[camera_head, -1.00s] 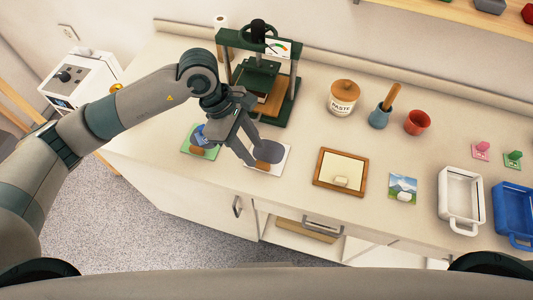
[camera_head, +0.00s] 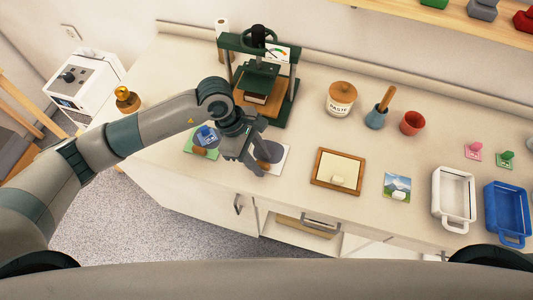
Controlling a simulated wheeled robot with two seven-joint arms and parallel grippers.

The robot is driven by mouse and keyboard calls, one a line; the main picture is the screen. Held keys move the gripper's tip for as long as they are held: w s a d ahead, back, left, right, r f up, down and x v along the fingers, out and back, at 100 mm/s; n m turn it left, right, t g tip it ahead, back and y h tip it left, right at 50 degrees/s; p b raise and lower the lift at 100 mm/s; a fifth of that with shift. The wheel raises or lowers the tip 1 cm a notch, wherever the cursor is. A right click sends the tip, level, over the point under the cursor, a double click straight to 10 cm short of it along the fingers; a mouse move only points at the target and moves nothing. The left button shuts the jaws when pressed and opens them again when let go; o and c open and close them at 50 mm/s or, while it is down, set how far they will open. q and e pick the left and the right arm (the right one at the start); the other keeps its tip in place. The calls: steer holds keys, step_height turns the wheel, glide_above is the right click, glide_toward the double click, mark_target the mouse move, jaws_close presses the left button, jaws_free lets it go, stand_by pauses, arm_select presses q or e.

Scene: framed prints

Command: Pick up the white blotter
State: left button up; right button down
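A white square sheet (camera_head: 281,165) with a grey rounded shape lies near the counter's front edge; it is the likeliest white blotter, though I cannot be sure. My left gripper (camera_head: 245,166) is just above its left side, pointing down, and hides part of it. Its fingers look apart, with nothing seen between them. A green sheet (camera_head: 211,154) with a blue and a brown shape lies just left of the gripper. Small whitish blocks sit on a wood-framed panel (camera_head: 330,163) and on a landscape picture (camera_head: 397,182). My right gripper is out of view.
A dark green press (camera_head: 230,43) stands behind the gripper. A paste jar (camera_head: 341,99), a blue pot (camera_head: 376,118) and a red cup (camera_head: 412,123) stand at the back. White (camera_head: 438,195) and blue (camera_head: 492,205) trays are at the right. Open counter lies between.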

arm_select(q)
steer(key=shift+c, duration=0.6)
jaws_close()
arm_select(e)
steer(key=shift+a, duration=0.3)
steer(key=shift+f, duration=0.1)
